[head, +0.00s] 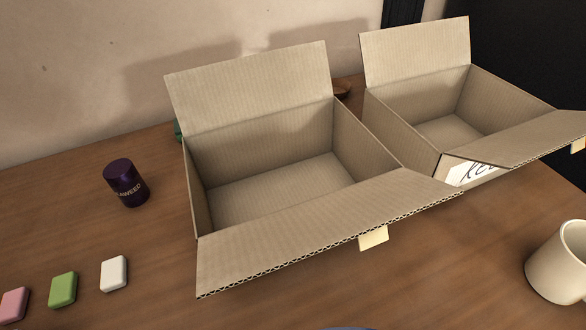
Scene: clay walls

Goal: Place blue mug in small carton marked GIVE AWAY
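Two open, empty cardboard cartons stand on the wooden table. The left carton (268,146) has its near flap folded out toward me, and no marking on it is readable. The right carton (410,110) bears a white label that begins "KE", partly covered by its flap. No whole blue mug shows. A thin blue sliver (355,328) shows at the bottom edge, too little to tell what it is. My gripper is not in view.
A cream mug (560,265) stands at the right edge. A dark purple tin (126,183) stands left of the cartons. Pink (13,305), green (63,289) and white (114,273) blocks lie at lower left. Table between blocks and cream mug is mostly clear.

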